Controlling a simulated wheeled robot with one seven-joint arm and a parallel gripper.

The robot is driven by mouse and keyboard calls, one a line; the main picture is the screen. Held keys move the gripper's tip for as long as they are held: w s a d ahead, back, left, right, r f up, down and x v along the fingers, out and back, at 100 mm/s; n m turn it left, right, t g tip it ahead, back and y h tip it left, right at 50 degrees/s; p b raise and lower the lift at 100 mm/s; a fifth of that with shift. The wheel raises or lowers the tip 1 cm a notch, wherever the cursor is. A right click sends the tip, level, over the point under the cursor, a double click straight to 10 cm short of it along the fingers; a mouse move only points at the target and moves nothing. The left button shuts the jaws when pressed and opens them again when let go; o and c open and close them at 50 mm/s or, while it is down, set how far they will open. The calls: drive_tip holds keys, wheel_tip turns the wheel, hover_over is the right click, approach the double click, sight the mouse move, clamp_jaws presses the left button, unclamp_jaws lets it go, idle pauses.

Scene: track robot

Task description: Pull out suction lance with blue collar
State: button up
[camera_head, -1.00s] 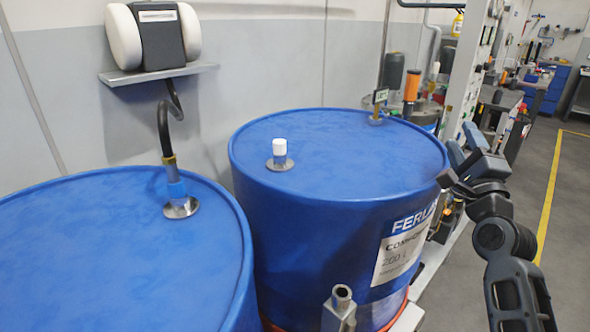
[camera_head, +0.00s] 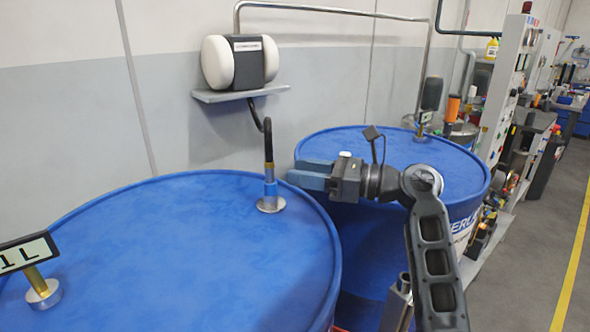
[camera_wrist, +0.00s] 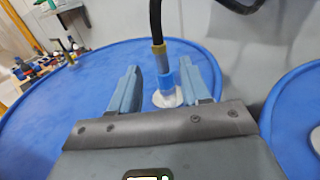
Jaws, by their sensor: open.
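The suction lance (camera_head: 269,182) stands upright in the top of the left blue drum, with a blue collar, a round metal flange at its foot and a black hose at its upper end. My gripper (camera_head: 294,177) is open and empty, reaching in level from the right with its blue-grey fingertips just short of the lance. In the wrist view the lance's blue collar (camera_wrist: 165,82) shows in the gap between the two fingers of my gripper (camera_wrist: 171,70), with a yellow band above it. I see no contact.
The left drum (camera_head: 180,240) fills the front; a label sign (camera_head: 28,253) on a brass stem stands on it. A second blue drum (camera_head: 455,175) is behind my arm. A wall shelf (camera_head: 240,94) carries a white-and-black unit above the lance. A grey wall is close behind.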

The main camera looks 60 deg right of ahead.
sight(270, 182)
drive_tip(key=shift+p+x, duration=0.35)
drive_tip(key=shift+x, duration=3.4)
drive_tip(key=shift+f, duration=0.1)
clamp_jaws()
